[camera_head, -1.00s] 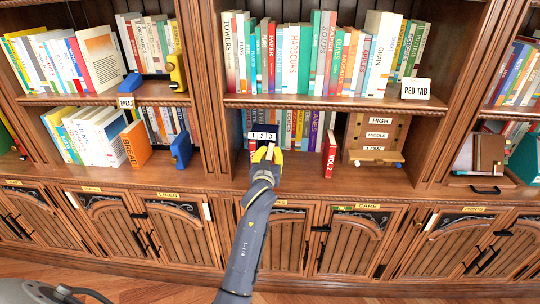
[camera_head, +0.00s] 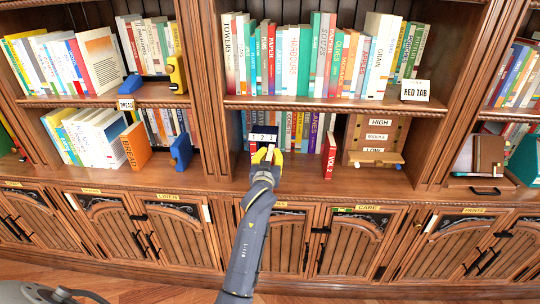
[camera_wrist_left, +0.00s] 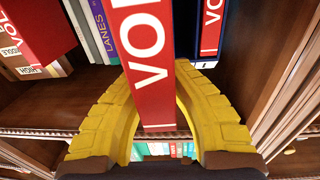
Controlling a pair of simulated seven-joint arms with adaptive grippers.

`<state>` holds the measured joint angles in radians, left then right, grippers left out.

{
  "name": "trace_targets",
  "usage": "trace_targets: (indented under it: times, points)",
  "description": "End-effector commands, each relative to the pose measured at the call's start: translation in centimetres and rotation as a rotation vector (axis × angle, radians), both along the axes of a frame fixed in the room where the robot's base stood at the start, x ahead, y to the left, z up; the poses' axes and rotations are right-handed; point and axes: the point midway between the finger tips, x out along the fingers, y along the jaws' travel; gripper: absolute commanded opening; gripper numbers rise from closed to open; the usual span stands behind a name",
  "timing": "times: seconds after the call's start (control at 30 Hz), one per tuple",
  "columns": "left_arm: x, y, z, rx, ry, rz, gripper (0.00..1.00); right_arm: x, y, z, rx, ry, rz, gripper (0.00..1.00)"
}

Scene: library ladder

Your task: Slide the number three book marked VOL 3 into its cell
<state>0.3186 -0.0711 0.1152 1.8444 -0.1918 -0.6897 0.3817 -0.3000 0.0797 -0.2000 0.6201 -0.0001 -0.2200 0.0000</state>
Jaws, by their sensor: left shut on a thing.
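My left gripper (camera_head: 266,153) is shut on a red book (camera_wrist_left: 152,75) with white VOL lettering on its spine; its number is out of frame in the left wrist view. The yellow fingers hold the spine from both sides. In the head view the gripper is at the lower shelf, just under the label strip 1 2 3 (camera_head: 263,137) of the cells, and hides most of the book. How deep the held book sits in a cell is unclear. My right gripper is not in view.
A red VOL 2 book (camera_head: 329,155) stands on the shelf to the right of the gripper. Right of it is a wooden HIGH, MIDDLE, LOW stand (camera_head: 376,138). Several books stand behind, including a purple LANES book (camera_head: 315,132). The upper shelf (camera_head: 320,102) runs close above.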

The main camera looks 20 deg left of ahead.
Motion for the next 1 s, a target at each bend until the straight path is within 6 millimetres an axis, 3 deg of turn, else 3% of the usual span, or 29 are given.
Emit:
trace_targets:
  times: [1.0]
  points:
    - [0.04, -0.09, 0.10, 0.004, -0.005, 0.031, 0.00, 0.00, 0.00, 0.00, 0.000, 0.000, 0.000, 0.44]
